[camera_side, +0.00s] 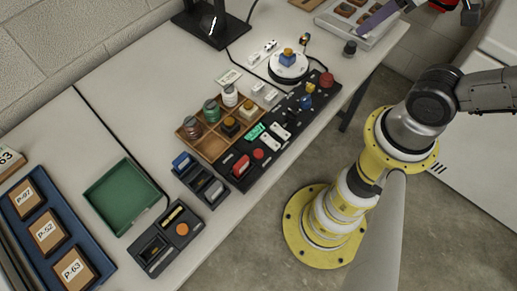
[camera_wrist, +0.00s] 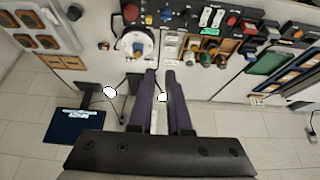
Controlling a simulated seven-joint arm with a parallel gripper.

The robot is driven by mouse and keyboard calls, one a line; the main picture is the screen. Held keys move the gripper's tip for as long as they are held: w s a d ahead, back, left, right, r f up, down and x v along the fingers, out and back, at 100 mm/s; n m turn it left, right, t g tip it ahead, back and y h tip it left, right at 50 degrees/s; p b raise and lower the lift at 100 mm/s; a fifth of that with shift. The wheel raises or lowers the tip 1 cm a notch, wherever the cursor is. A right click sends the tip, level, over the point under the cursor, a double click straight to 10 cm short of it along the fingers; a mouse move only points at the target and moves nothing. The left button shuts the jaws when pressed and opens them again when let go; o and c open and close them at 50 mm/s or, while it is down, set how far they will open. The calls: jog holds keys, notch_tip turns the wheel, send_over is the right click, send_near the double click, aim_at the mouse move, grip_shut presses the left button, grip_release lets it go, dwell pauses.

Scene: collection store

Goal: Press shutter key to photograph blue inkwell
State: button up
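A blue inkwell (camera_side: 287,60) with an orange-brown top sits on a round white turntable (camera_side: 278,78) on the bench. The turntable also shows in the wrist view (camera_wrist: 124,43). A black control panel (camera_side: 273,156) beside it carries red, green, white, blue and yellow controls; I cannot tell which one is the shutter key. The panel also shows at the top of the wrist view (camera_wrist: 180,18). My gripper (camera_wrist: 161,72) has two purple fingers with a narrow gap and nothing held between them. In the side view, a purple finger (camera_side: 378,18) is at the upper right, apart from the panel.
A wooden compartment tray (camera_side: 188,140) with several jars stands against the panel. A green tray (camera_side: 122,196) and small dark boxes lie further left. A black stand (camera_side: 205,30) is at the back, and a pale tray (camera_side: 366,36) is at the right end near my gripper.

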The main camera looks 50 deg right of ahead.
grip_shut()
dwell(1.3)
jog(key=w+a+r+m+t, duration=0.2)
jog(key=w+r+m+t, duration=0.15)
jog(key=w, duration=0.45)
jog(key=w+a+f+m+t+y, duration=0.1)
jog(key=w+a+f+t+y, duration=0.15)
jog(key=w+a+f, duration=0.35)
jog(key=s+a+f+n+g+y, duration=0.1)
jog(key=s+a+f+g, duration=0.1)
jog(key=a+f, duration=0.4)
jog(key=s+a+f+n+g+y, duration=0.1)
jog(key=s+a+f+g+y, duration=0.1)
jog(key=s+a+f, duration=0.2)
notch_tip(320, 180, down, 4)
jog(key=a, duration=0.3)
jog(key=shift+s+f+n, duration=0.2)
jog(key=shift+s+n, duration=0.15)
jog(key=shift+s, duration=0.05)
